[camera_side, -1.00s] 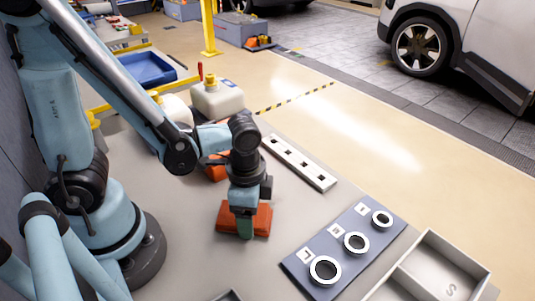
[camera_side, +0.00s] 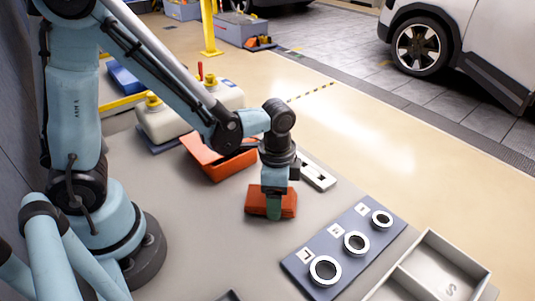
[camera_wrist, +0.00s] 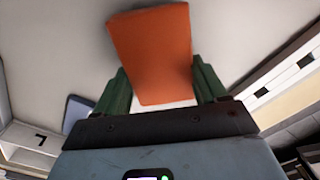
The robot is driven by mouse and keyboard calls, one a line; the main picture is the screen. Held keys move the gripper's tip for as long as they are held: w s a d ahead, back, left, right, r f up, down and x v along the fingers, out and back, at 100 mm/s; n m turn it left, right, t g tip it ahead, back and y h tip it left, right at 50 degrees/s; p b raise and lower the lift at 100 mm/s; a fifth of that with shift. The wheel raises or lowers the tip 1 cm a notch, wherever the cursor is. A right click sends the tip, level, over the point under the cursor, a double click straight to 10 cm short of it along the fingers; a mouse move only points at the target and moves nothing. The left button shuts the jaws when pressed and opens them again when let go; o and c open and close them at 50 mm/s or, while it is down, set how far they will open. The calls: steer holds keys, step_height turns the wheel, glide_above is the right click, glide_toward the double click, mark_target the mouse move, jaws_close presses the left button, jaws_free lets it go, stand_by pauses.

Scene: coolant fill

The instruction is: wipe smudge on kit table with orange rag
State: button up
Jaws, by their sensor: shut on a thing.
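An orange rag (camera_side: 287,201), folded into a block, is at the table surface in the middle of the side view. My gripper (camera_side: 273,207) points down and is shut on the rag, with green fingers on either side of it. In the wrist view the rag (camera_wrist: 150,50) sits between the green fingers (camera_wrist: 160,90). The grey kit table (camera_side: 205,235) lies under it. I see no smudge on the bare table; any part under the rag or gripper is hidden.
A blue mat (camera_side: 330,244) with several rings lies to the right, beside a divided grey tray (camera_side: 432,270). A slotted white block (camera_side: 318,175) and an open orange box (camera_side: 215,160) stand behind the gripper. Pale jugs (camera_side: 165,120) stand further back. The table front is mostly clear.

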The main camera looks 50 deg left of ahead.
mark_target(290, 188)
steer(key=shift+w+f, duration=0.15)
steer(key=shift+w, duration=1.9)
steer(key=shift+r, duration=3.75)
steer(key=s+a+n, duration=0.2)
steer(key=s+a, duration=0.1)
steer(key=a, duration=0.4)
steer(key=s+a+r+n, duration=0.1)
steer(key=s+a+n, duration=0.1)
steer(key=a, duration=0.5)
steer(key=s+a+r+n, duration=0.1)
steer(key=s+a+n, duration=0.1)
steer(key=s+a, duration=0.3)
steer(key=shift+a+r, duration=0.1)
steer(key=shift+a, duration=1)
steer(key=s+a+n, duration=0.3)
steer(key=s+a, duration=0.2)
steer(key=s, duration=0.3)
steer(key=shift+d+f, duration=0.1)
steer(key=shift+f, duration=4.9)
